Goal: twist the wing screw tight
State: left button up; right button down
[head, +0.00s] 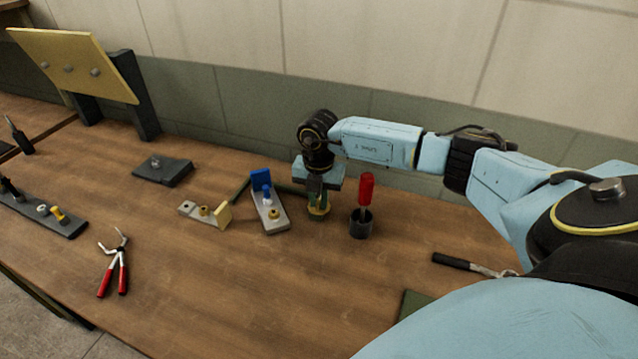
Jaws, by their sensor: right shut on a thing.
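My right gripper (317,194) points straight down over the middle of the wooden bench. It is shut on a small brass and green piece (319,211), which looks like the wing screw on its stand. The fingers cover most of it, so I cannot make out the wings or how far the screw is in. My left gripper is out of view.
Right of the gripper, a red-handled tool stands (366,190) in a dark cup (360,225). Close on the left are a grey plate with a blue block (262,181) and a small angle bracket (222,215). Red-handled pliers (113,268) lie front left. The front middle is clear.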

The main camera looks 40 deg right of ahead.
aim_at(318, 202)
jog(key=shift+w+m, duration=0.1)
jog(key=shift+m, duration=0.4)
jog(key=shift+p, duration=0.3)
jog(key=c, duration=1.5)
grip_release()
jog(key=shift+r, duration=0.1)
notch_tip(318, 202, up, 13)
jog(key=shift+r, duration=0.15)
